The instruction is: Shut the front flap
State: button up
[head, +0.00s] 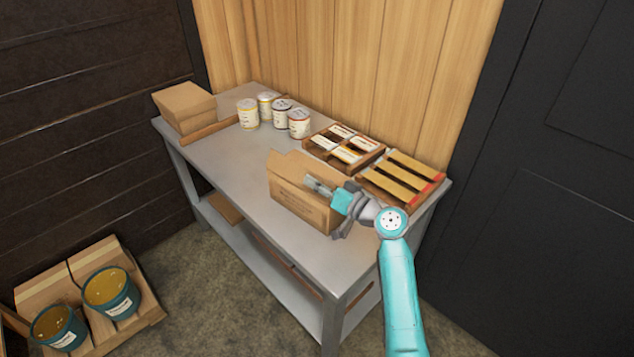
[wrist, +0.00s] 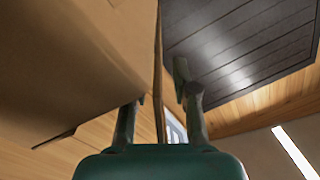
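A brown cardboard box (head: 297,205) stands on the grey metal table (head: 225,160), with printing on its front side. A flap stands up along its far edge (head: 290,162); the near flap is hard to make out behind my gripper. My gripper (head: 317,185) is at the top of the box, toward its right end, with the fingers pointing left. In the wrist view my gripper (wrist: 158,100) has its fingers apart. A thin cardboard edge (wrist: 159,60) runs between them, with a gap on each side. A broad cardboard face (wrist: 75,60) fills the left.
Several cans (head: 282,114) stand behind the box against the wooden wall. A divided tray (head: 345,150) and a slatted rack (head: 405,180) lie at the back right. A closed carton (head: 185,105) is at the far left.

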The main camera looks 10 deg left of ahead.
grip_shut()
jog(key=shift+w+d+f+m, duration=0.15)
jog(key=shift+w+m, duration=0.05)
jog(key=shift+m, duration=0.55)
jog(key=shift+w+d+f+m, duration=0.1)
jog(key=shift+w+f+m, duration=0.1)
jog(key=shift+m, duration=0.6)
jog(key=shift+w+d+f+m, duration=0.15)
jog(key=shift+m, duration=0.6)
jog(key=shift+o, duration=1)
grip_release()
notch_tip(320, 180, up, 10)
jog(key=shift+f, duration=0.1)
